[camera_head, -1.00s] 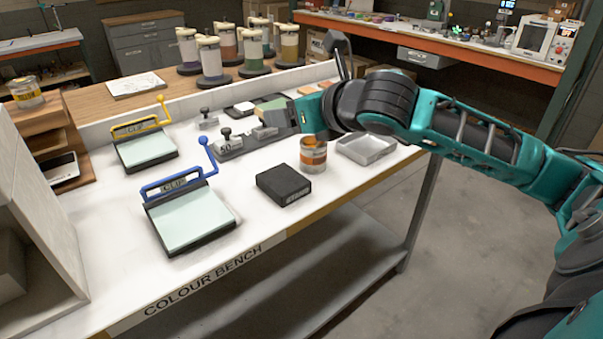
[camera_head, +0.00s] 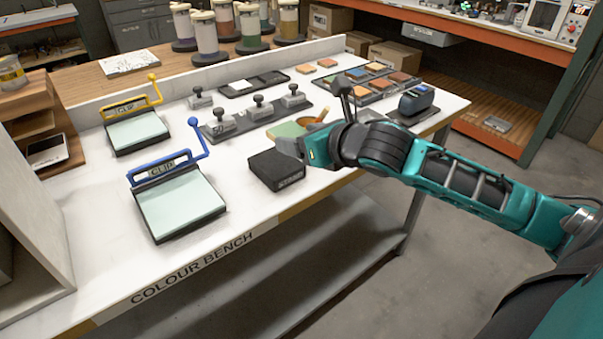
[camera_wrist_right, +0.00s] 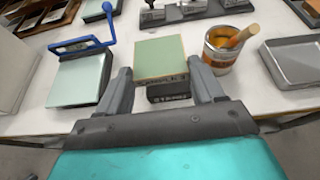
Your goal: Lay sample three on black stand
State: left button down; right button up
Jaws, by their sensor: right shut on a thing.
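My right gripper (camera_wrist_right: 160,78) is shut on a green square sample tile (camera_wrist_right: 160,57), which lies flat between the two fingers. The tile also shows behind the gripper in the head view (camera_head: 287,130); marks on its front edge are too small to read. The black stand (camera_head: 275,171) is a low block with white lettering on the white bench, just below and left of the gripper in the head view. In the right wrist view the stand (camera_wrist_right: 168,92) shows below the tile's near edge, partly hidden. The tile appears above the stand, with contact not visible. My left gripper is not in view.
Blue-handled (camera_head: 178,205) and yellow-handled (camera_head: 138,132) clip boards stand left. Several knobbed weights sit in a dark rack (camera_head: 240,122) behind. An orange-labelled tin (camera_wrist_right: 222,55) with a wooden handle and a grey tray (camera_wrist_right: 292,68) stand right of the tile in the wrist view.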

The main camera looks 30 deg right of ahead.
notch_tip(320, 180, down, 9)
jog(key=shift+r+b, duration=0.15)
jog(key=shift+b, duration=0.55)
jog(key=shift+f, duration=0.2)
jog(key=o, duration=1)
